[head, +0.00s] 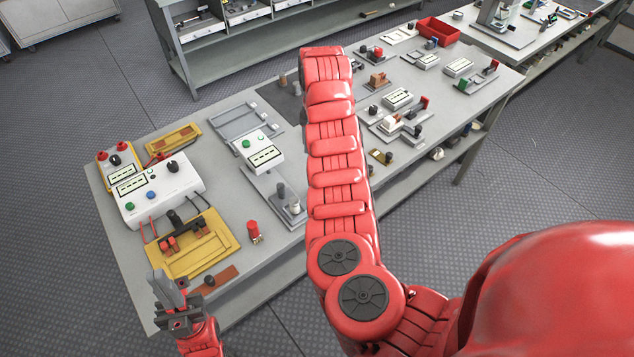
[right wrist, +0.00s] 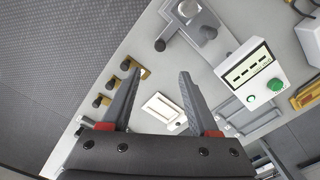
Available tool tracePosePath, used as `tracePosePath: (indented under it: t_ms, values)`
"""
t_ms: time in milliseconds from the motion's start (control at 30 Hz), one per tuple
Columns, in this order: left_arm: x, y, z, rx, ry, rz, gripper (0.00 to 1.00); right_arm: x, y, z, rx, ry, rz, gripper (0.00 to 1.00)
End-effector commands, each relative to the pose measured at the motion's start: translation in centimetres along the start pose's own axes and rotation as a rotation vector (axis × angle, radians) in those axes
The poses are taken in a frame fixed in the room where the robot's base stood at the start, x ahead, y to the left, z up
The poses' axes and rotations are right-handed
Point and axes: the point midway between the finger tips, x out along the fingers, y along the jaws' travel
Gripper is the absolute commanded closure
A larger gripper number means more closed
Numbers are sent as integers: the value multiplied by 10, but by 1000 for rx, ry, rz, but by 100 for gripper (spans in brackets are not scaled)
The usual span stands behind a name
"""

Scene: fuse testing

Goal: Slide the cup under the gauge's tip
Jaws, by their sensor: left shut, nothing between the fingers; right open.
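A white box with a display (head: 259,150) and a green button stands on a grey base plate; it looks like the gauge, and it also shows in the right wrist view (right wrist: 253,72). A small round pale piece (head: 294,206), likely the cup, sits near a dark post at the plate's front end; it shows in the right wrist view (right wrist: 208,32). I cannot make out the gauge's tip. My left gripper (head: 168,285) is shut and empty off the table's front left corner. My right gripper (right wrist: 157,84) is open and empty above the table, with the round piece beyond its fingers; my right arm hides it in the head view.
A white panel (right wrist: 161,108) lies between the right fingers, with several dark-knobbed brass pieces (right wrist: 104,84) at the left. A large white meter (head: 165,190) and a yellow tray (head: 195,250) fill the table's left.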

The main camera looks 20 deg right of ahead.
Motion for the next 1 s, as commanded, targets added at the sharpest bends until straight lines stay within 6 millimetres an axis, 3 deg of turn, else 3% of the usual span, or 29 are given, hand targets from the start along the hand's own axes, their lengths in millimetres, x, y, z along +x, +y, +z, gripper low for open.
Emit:
tracePosePath:
  t_ms: [300,467,567,733,1000]
  values:
    - [-4,0,1,0,0,0,100,58,2,-1,0,1,-1,39]
    - [-19,1,3,0,0,0,100,88,1,-1,0,2,-3,39]
    - [-18,1,3,0,0,0,100,110,1,0,0,-2,0,39]
    - [0,0,0,0,0,0,100,138,0,1,-3,-2,2,39]
    - [4,0,-1,0,0,0,100,163,-1,-1,-2,3,-1,39]
